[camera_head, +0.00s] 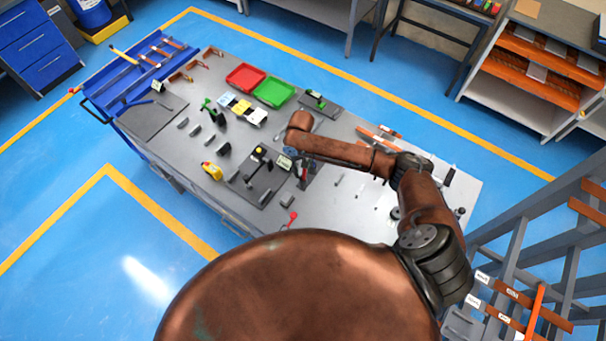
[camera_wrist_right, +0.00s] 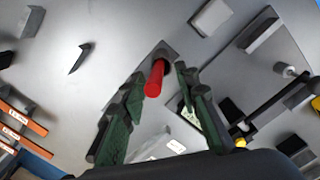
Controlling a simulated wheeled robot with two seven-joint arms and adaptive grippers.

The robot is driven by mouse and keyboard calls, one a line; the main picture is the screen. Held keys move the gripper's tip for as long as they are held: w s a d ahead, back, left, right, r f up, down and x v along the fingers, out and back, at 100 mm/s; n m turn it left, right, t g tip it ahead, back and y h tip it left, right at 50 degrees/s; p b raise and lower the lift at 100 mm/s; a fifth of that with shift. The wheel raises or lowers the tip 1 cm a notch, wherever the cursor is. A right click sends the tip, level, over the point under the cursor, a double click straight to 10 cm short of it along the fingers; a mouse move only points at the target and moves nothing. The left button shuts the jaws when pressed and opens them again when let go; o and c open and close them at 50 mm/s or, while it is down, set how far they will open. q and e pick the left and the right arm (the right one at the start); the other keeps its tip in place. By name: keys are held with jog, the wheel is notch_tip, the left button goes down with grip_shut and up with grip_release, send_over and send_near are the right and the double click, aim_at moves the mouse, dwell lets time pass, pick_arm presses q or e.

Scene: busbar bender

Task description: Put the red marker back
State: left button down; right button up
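The red marker (camera_wrist_right: 154,80) shows in the right wrist view as a short red cylinder. Its far end meets a dark spot on a small grey plate (camera_wrist_right: 170,48), and it appears to stand there, tilted in the picture. My right gripper (camera_wrist_right: 160,76) has its two dark green fingers on either side of the marker, with a gap visible on both sides. In the head view my right gripper (camera_head: 303,172) points down over the middle of the grey workbench (camera_head: 335,205), and the marker is not clear there. My left gripper is not in view.
A dark bending fixture (camera_head: 262,178) and a yellow tape measure (camera_head: 211,171) lie left of the gripper. A red tray (camera_head: 245,77) and a green tray (camera_head: 273,92) sit farther back. A small red-ended item (camera_head: 292,216) lies near the front edge. A rack with orange bars (camera_head: 510,294) stands right.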

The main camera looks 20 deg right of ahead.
notch_tip(320, 180, up, 9)
jog(key=shift+w+r+b, duration=0.15)
jog(key=shift+w+b, duration=0.15)
dwell(0.5)
